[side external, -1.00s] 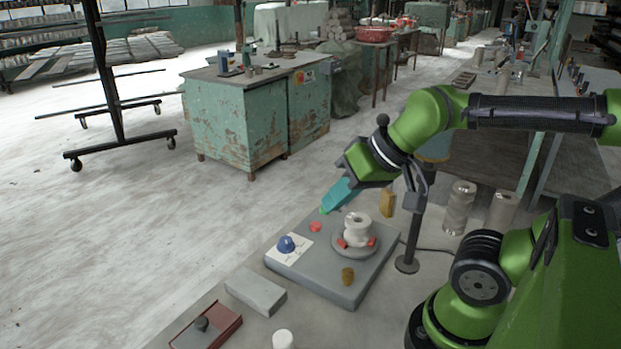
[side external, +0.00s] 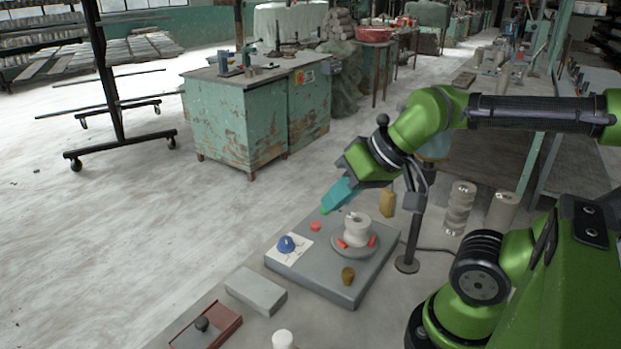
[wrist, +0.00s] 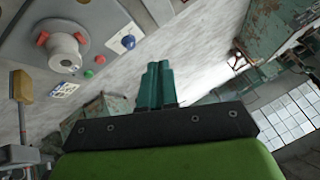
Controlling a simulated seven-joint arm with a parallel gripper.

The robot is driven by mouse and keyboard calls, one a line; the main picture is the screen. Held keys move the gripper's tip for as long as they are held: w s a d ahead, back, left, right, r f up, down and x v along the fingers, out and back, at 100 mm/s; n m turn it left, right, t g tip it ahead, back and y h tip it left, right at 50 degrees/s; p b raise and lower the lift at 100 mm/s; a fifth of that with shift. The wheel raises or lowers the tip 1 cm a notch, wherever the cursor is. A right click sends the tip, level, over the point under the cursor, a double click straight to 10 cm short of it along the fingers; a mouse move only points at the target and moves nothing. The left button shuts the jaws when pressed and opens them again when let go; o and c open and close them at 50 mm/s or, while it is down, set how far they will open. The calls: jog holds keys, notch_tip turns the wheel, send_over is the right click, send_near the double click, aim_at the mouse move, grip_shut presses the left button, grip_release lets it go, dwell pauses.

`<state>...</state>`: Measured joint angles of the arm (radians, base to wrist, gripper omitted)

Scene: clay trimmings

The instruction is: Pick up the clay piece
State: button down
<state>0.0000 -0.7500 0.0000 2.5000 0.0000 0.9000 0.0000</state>
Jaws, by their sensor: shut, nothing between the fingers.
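My gripper (side external: 328,205) has teal fingers shut together and empty, pointing down and left over the back edge of the grey slab; they also show in the wrist view (wrist: 155,70). A pale spool-shaped piece (side external: 357,230) stands upright on a round disc on the slab, to the right of my fingers and apart from them; it also shows in the wrist view (wrist: 65,50). A brown lump (side external: 347,276) is near the slab's front edge, well below my gripper in the picture. I cannot tell which of these is the clay piece.
Red blocks (side external: 341,243) flank the spool on the disc (side external: 355,252). The slab (side external: 310,278) carries a red button (side external: 315,227) and a blue knob (side external: 286,243). An ochre block (side external: 387,203) is near a black post (side external: 418,220). A grey block (side external: 256,290) lies left.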

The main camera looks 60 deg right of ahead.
jog(key=c, duration=1.8)
grip_release()
jog(key=o, duration=1.7)
jog(key=shift+c, duration=0.2)
jog(key=m+g+h, duration=0.3)
jog(key=g, duration=0.3)
send_near(358, 220)
jog(key=f, duration=0.7)
jog(key=w+d+f, duration=0.1)
jog(key=f, duration=0.2)
jog(key=shift+f, duration=0.3)
